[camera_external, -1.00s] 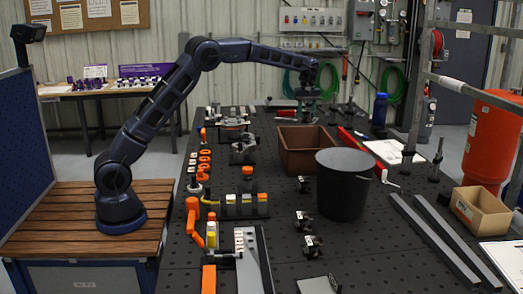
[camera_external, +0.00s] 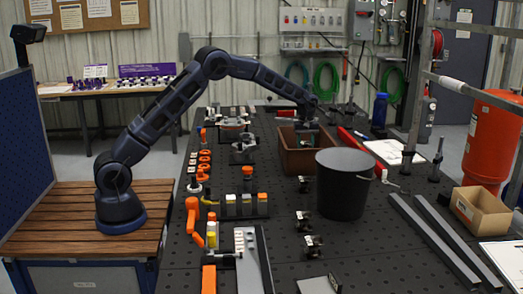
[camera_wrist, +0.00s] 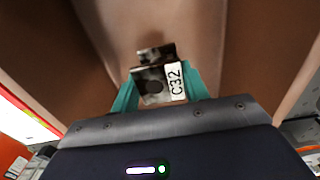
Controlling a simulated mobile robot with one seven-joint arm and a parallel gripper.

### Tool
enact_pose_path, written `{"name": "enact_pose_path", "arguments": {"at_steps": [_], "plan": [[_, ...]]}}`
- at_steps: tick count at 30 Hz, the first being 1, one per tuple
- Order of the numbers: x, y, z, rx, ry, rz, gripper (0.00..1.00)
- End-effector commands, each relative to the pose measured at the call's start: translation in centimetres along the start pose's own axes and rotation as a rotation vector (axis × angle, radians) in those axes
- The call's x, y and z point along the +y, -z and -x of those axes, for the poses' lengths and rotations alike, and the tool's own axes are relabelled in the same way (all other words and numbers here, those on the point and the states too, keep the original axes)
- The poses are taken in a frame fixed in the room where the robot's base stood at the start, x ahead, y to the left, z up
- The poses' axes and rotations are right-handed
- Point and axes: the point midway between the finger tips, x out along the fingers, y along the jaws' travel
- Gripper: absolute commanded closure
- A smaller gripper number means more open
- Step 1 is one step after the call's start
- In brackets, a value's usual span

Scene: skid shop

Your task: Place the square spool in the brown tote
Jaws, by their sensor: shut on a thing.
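The brown tote (camera_external: 297,163) stands on the black table behind the dark bucket. My gripper (camera_external: 307,138) is down at the tote's opening, its fingertips partly hidden by the tote wall in the external view. In the wrist view my gripper (camera_wrist: 158,86) has teal fingers shut on the square spool (camera_wrist: 150,86), a dark and metallic-looking piece with a white "C32" label. The tote's brown inside (camera_wrist: 150,22) fills the view around and beyond the spool. I cannot tell whether the spool touches the tote floor.
The dark bucket (camera_external: 343,185) stands close in front of the tote at right. A red item (camera_external: 346,136) lies by the tote's right side, with a white sheet (camera_external: 390,152) beyond. Orange parts (camera_external: 204,160) and small fixtures line the table's left side.

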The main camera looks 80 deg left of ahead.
Motion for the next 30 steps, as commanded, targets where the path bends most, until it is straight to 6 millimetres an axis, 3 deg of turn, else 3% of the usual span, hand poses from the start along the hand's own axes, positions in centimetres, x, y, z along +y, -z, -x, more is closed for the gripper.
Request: {"name": "enact_pose_path", "arguments": {"at_steps": [9,20,21,24,30], "plan": [[-0.1,0.0,-3.8,0.000,0.001,0.001,0.83],[0.0,0.0,-4.1,0.000,0.001,0.000,0.83],[-0.1,0.0,-4.2,0.000,0.001,0.000,0.53],[0.0,0.0,-4.1,-0.001,0.001,0.000,0.33],[0.0,0.0,-4.1,0.000,0.001,0.000,0.33]]}}
